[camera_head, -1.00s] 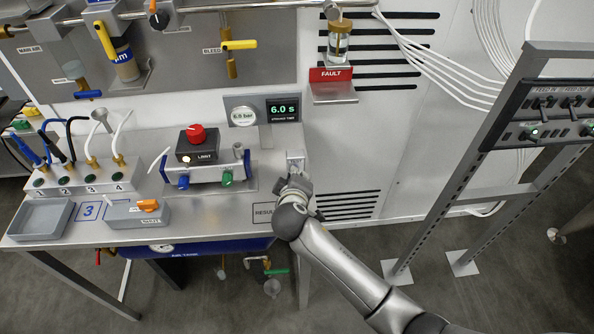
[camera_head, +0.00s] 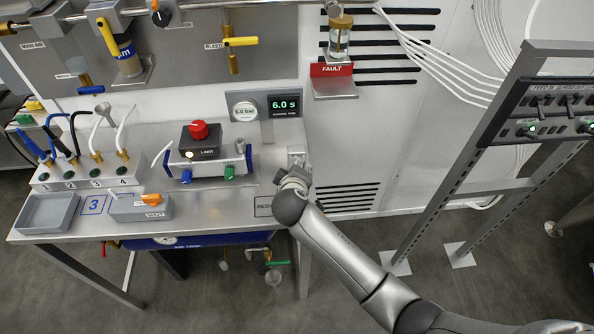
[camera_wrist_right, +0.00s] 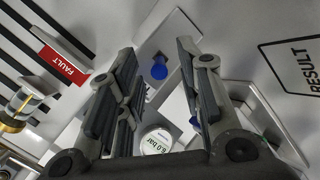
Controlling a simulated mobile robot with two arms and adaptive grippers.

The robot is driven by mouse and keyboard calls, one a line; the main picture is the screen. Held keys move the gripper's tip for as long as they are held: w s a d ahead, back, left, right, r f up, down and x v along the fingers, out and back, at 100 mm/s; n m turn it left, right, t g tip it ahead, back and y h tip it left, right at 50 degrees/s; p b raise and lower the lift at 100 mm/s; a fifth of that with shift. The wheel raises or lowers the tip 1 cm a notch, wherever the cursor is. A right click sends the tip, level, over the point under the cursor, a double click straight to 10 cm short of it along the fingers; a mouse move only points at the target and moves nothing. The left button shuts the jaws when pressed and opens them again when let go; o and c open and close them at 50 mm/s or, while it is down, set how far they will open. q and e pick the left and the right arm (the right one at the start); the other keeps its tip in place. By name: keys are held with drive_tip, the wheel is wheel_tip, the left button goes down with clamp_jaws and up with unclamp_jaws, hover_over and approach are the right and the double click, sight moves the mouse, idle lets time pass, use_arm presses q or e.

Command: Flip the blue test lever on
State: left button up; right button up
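The blue test lever (camera_wrist_right: 159,67) shows in the right wrist view as a small blue paddle on a pale plate. It lies between the two fingers of my right gripper (camera_wrist_right: 156,58), which are spread apart with nothing held between them. I cannot tell whether a finger touches the lever. In the head view my right gripper (camera_head: 294,180) is at the right end of the steel bench, just in front of a small upright plate (camera_head: 296,155). The gripper hides the lever there. My left gripper is in neither view.
A gauge and a 6.0 s display (camera_head: 283,106) stand behind the bench. A box with a red knob (camera_head: 199,130) is left of my gripper. A grey rack (camera_head: 470,150) stands at the right.

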drive_tip(key=v, duration=1.2)
drive_tip(key=shift+f, duration=0.1)
idle(0.4)
